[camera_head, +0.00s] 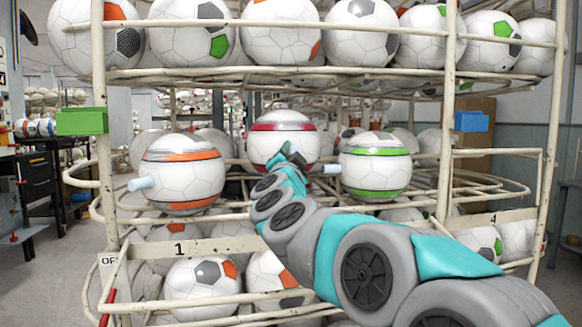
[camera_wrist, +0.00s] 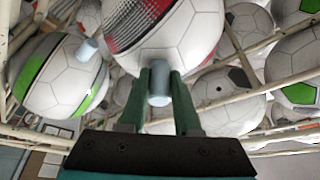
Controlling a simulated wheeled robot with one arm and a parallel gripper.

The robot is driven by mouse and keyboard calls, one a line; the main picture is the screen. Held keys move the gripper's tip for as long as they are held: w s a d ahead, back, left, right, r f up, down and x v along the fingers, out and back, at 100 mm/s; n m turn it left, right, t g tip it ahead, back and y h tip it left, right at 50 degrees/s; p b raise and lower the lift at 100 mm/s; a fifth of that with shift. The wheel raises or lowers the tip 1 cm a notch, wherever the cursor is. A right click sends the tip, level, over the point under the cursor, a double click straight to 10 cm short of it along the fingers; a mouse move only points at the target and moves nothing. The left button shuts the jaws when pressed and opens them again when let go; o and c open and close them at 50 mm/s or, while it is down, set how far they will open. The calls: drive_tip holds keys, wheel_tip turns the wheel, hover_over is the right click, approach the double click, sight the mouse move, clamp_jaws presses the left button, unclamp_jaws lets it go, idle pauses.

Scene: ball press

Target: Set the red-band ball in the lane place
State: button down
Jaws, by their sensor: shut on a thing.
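The red-band ball (camera_head: 283,127) is white with a dark red band and shows between the orange-band and green-band balls. It also fills the top of the wrist view (camera_wrist: 170,30). My gripper (camera_head: 289,153) is shut on its pale blue stub (camera_wrist: 159,88), with a green finger on each side in the wrist view (camera_wrist: 159,75). In the head view the arm hides the ball's lower front. Whether the ball rests on the rails or hangs clear is hard to tell.
The orange-band ball (camera_head: 184,172) is left and the green-band ball (camera_head: 376,165) right, both with pale blue stubs. A rail shelf full of balls (camera_head: 283,82) is overhead. Upright posts (camera_head: 103,160) and lower rails (camera_head: 215,243) frame the space. More balls lie below and behind.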

drive_tip(key=shift+w+f, duration=0.15)
drive_tip(key=shift+f, duration=1.45)
drive_tip(key=c, duration=0.6)
unclamp_jaws()
drive_tip(key=v, duration=0.6)
drive_tip(key=b+v, duration=0.1)
drive_tip(key=v, duration=0.5)
drive_tip(key=shift+a+r, duration=0.1)
drive_tip(key=shift+r, duration=0.15)
